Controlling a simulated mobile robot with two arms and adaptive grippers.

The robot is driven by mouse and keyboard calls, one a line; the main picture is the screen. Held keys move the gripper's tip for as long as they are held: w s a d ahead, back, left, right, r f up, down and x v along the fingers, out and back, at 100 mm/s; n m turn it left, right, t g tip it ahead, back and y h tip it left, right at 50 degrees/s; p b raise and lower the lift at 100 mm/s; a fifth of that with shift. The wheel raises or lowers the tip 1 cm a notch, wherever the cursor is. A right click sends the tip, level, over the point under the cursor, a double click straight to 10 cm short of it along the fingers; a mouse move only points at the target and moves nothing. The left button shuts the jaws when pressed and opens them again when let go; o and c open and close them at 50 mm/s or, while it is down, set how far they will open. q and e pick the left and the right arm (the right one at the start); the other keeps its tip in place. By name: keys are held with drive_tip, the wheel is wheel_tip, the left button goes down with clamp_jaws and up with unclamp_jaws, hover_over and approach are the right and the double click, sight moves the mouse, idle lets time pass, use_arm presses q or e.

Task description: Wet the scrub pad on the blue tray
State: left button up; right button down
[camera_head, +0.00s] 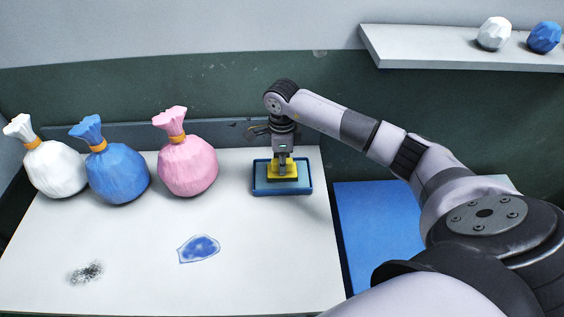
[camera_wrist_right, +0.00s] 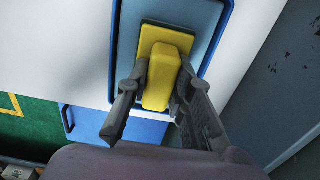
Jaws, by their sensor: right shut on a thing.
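The scrub pad (camera_head: 283,170) is yellow with a raised grip block and a darker base. It is at the blue tray (camera_head: 282,192), a shallow tray with a raised rim and a lighter blue inside, at the right end of the white table. My right gripper (camera_head: 283,160) points down and is shut on the pad's grip. In the right wrist view the fingers hold the yellow block (camera_wrist_right: 162,75) from both sides, with the pad over the tray's inside (camera_wrist_right: 205,22). I cannot tell whether its underside touches the tray floor. My left gripper is not in view.
White (camera_head: 55,170), blue (camera_head: 118,173) and pink (camera_head: 188,166) tied sacks stand at the table's back left. A dark smudge (camera_head: 86,272) and a blue stain (camera_head: 199,249) mark the white tabletop (camera_head: 140,240). A shelf (camera_head: 440,48) is upper right; a blue panel (camera_head: 378,225) lies right.

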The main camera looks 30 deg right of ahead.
drive_tip(key=shift+s+f, duration=0.1)
idle(0.4)
drive_tip(key=shift+r+p, duration=2.1)
drive_tip(key=shift+r, duration=1.45)
